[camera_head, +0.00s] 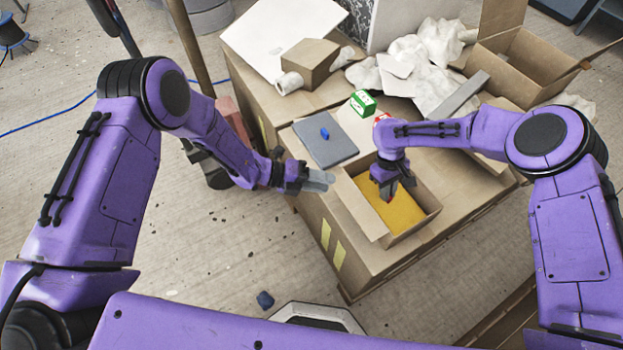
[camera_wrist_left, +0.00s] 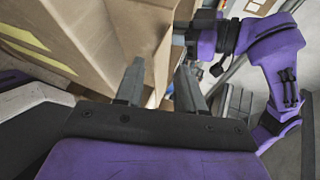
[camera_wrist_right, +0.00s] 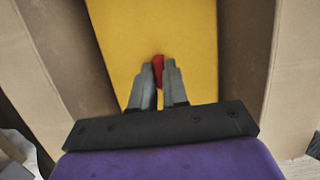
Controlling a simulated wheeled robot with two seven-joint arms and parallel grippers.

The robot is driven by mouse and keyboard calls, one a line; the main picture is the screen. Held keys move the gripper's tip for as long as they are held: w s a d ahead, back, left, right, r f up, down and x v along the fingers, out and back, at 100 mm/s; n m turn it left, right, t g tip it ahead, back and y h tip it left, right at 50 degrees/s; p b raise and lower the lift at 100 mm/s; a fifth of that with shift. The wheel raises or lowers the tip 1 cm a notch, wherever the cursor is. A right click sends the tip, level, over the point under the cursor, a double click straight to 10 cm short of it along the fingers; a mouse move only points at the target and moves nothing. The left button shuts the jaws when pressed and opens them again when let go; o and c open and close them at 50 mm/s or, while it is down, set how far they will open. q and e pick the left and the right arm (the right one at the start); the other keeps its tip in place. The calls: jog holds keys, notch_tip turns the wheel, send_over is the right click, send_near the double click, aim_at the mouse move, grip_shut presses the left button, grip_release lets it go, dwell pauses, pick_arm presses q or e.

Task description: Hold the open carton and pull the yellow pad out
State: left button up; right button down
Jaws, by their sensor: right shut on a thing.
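The open carton (camera_head: 428,221) stands near the front of a large cardboard box. The yellow pad (camera_head: 403,213) lies inside it and fills much of the right wrist view (camera_wrist_right: 160,30). My right gripper (camera_head: 388,196) reaches down into the carton. Its fingers (camera_wrist_right: 160,75) are shut on a small red tab (camera_wrist_right: 158,68) at the pad. My left gripper (camera_head: 322,181) is beside the carton's left wall, with its fingers apart. In the left wrist view its fingertips (camera_wrist_left: 160,68) are close to cardboard; I cannot tell whether they touch it.
A grey slab (camera_head: 327,148) with a small blue object (camera_head: 324,133) lies left of the carton. A green-and-white box (camera_head: 363,103) stands behind. Another open box (camera_head: 530,62) and crumpled white material (camera_head: 430,45) crowd the back right.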

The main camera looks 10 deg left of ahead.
aim_at(338, 186)
pick_arm(q)
jog(key=shift+x, duration=2.85)
jog(key=c, duration=0.5)
jog(key=shift+a, duration=0.1)
